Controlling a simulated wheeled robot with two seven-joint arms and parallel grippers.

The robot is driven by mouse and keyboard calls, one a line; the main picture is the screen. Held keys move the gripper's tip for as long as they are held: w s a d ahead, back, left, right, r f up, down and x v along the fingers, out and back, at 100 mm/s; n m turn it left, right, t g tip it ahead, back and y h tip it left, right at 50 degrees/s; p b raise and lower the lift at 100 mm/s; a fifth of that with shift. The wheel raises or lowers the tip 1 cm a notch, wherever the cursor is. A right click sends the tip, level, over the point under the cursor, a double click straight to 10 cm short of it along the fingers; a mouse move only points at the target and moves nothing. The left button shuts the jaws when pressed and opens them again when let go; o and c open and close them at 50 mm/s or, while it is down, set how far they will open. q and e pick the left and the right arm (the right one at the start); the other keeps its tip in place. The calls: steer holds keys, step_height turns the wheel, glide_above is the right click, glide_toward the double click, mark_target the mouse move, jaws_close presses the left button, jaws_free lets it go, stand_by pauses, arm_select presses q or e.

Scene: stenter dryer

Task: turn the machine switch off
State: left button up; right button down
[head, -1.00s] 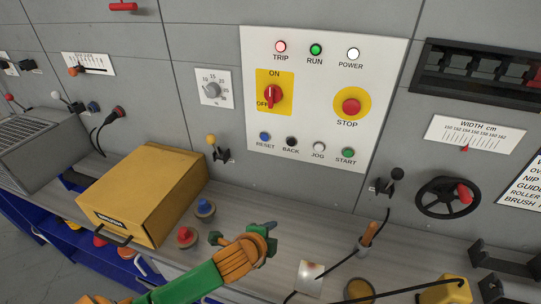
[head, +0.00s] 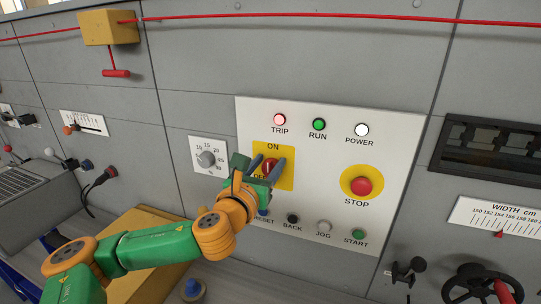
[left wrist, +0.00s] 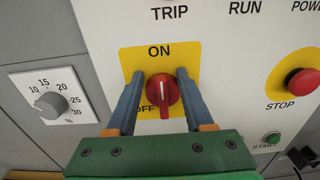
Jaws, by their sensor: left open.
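The machine switch is a red rotary knob (head: 269,167) on a yellow plate (head: 287,150), marked ON above and OFF at lower left. In the left wrist view the red knob (left wrist: 164,92) has its white line upright, in line with the ON mark. My left gripper (head: 267,168) is in front of the plate. In the left wrist view the left gripper (left wrist: 160,100) is open, with one finger on each side of the knob; I cannot tell whether they touch it. The OFF label is partly hidden by a finger. My right gripper is not in view.
A red STOP button (head: 361,187) sits right of the switch, with RESET, BACK, JOG and START (head: 358,234) buttons below. A percent dial (head: 207,158) is to the left. A red cord (head: 330,17) runs across the top. A yellow box (head: 150,280) lies below my arm.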

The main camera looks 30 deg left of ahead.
arm_select(q)
steer(key=shift+s, duration=0.1)
steer(key=shift+s+d+r, duration=0.25)
steer(key=shift+s+d, duration=0.05)
steer(key=shift+s, duration=0.35)
steer(key=c, duration=0.4)
jaws_close()
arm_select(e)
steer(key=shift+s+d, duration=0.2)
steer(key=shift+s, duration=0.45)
